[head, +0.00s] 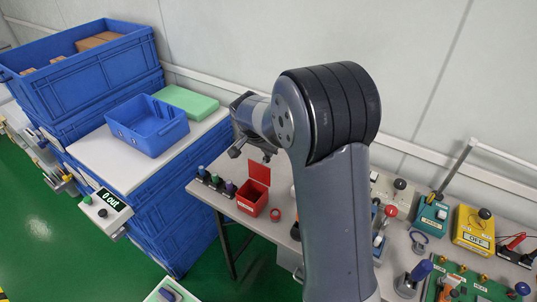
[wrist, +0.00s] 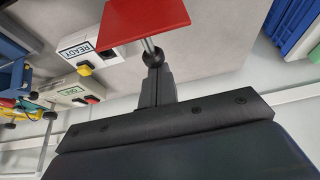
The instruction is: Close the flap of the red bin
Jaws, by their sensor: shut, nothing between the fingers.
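The red bin (head: 252,204) stands on the grey table, open at the top. Its red flap (head: 259,172) stands raised at the bin's back edge. In the wrist view a red panel (wrist: 132,22), which looks like the flap, lies just beyond my fingertips. My gripper (wrist: 154,70) is shut and empty. In the head view my gripper (head: 252,152) is above and slightly behind the flap, partly hidden by my arm. I cannot tell whether it touches the flap.
A blue tray (head: 147,124) and blue crates (head: 85,65) are farther left. Testers, including a yellow box (head: 473,229), fill the table's right side.

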